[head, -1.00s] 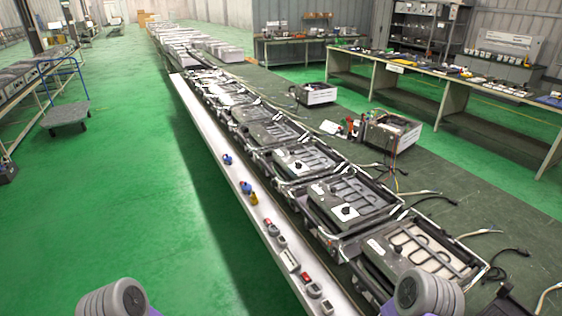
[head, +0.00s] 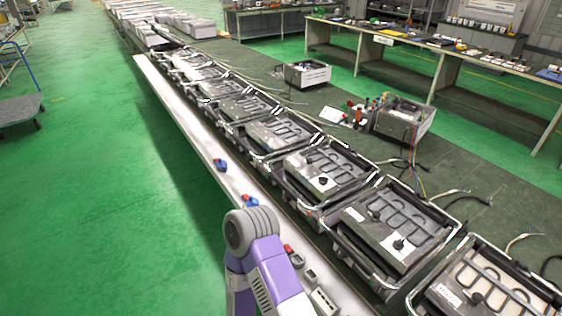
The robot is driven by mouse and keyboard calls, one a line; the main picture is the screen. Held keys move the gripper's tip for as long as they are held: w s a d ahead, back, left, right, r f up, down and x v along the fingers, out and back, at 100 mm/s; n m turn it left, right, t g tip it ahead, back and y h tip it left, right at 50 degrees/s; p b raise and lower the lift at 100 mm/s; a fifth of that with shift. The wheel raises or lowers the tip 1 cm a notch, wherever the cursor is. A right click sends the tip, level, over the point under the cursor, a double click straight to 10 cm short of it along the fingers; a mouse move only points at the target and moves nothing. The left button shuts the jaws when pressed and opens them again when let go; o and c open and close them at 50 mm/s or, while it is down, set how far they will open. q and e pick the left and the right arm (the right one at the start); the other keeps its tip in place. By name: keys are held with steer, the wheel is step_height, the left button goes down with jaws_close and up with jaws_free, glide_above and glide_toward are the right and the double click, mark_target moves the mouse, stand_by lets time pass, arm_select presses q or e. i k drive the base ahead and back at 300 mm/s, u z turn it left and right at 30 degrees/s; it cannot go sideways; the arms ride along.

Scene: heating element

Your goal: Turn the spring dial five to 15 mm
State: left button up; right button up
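A line of heating-element units stands on a long bench, each with looped elements and a flat panel in a metal frame. Black knobs show on the near units: one dial (head: 399,244) on a middle unit, one dial (head: 324,181) on the unit behind it, and one dial (head: 476,298) on the nearest unit, which is cut off by the frame. I cannot tell which is spring dial five, nor read any millimetre scale. A purple and grey arm link of mine rises at the bottom centre. Neither gripper is in view.
A white ledge (head: 184,135) runs along the units' left side, carrying small parts such as a blue and red piece (head: 220,164). A cart (head: 18,108) stands at the left. The green floor (head: 90,220) left of the ledge is clear. Loose wires lie right of the units.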

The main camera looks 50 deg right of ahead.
mark_target(322, 180)
steer(key=z, duration=0.65)
steer(key=i, duration=1.15)
steer(key=z, duration=1.05)
